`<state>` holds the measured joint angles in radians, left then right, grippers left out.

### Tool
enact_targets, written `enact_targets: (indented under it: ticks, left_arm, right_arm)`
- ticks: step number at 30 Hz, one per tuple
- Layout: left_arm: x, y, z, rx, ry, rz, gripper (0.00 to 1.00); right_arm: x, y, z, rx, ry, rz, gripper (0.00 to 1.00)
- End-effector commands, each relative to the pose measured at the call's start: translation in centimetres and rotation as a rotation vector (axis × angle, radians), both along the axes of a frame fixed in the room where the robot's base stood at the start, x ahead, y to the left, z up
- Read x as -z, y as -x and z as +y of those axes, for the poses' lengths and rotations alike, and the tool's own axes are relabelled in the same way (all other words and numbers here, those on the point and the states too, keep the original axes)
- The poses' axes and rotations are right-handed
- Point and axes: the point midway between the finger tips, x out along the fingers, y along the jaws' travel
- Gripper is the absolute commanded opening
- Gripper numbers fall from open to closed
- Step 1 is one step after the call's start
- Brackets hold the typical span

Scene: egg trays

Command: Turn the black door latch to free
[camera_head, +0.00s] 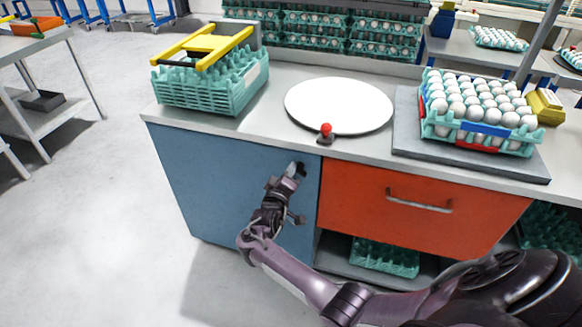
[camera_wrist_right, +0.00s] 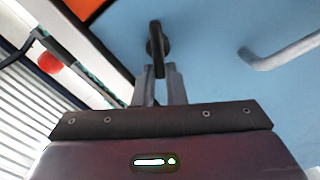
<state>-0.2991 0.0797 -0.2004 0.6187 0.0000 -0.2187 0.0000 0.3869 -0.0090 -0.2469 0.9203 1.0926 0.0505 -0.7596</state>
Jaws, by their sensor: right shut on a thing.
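The black door latch (camera_wrist_right: 154,40) is on the blue cabinet door (camera_head: 232,190), near the door's upper right edge. In the right wrist view its lever runs down between my gripper's fingers. In the head view my right gripper (camera_head: 296,170) reaches up to the latch and covers most of it. The right gripper also shows in the right wrist view (camera_wrist_right: 159,88), with its two fingers closed on the latch lever. A grey door handle (camera_wrist_right: 282,50) shows at the right of the wrist view. My left gripper is not in view.
An orange drawer (camera_head: 360,208) with a metal handle is right of the door. On the counter (camera_head: 260,137) are a teal crate (camera_head: 215,90), a white round plate (camera_head: 338,104), a red knob (camera_head: 326,129) and an egg tray (camera_head: 434,127). The floor left of the cabinet is clear.

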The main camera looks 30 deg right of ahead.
Motion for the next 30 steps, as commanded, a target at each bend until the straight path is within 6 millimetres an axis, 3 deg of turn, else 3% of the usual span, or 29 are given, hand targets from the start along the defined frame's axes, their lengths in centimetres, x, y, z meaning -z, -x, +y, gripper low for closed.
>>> enact_targets:
  ticks: [15, 30]
  left_arm:
    - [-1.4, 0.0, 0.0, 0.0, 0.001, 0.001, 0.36]
    - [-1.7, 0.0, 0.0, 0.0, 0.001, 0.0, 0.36]
  right_arm:
    - [0.8, -0.3, 0.2, -0.001, 0.269, 0.315, 0.0]
    - [1.1, -0.3, 0.3, -0.002, 0.355, 0.415, 0.0]
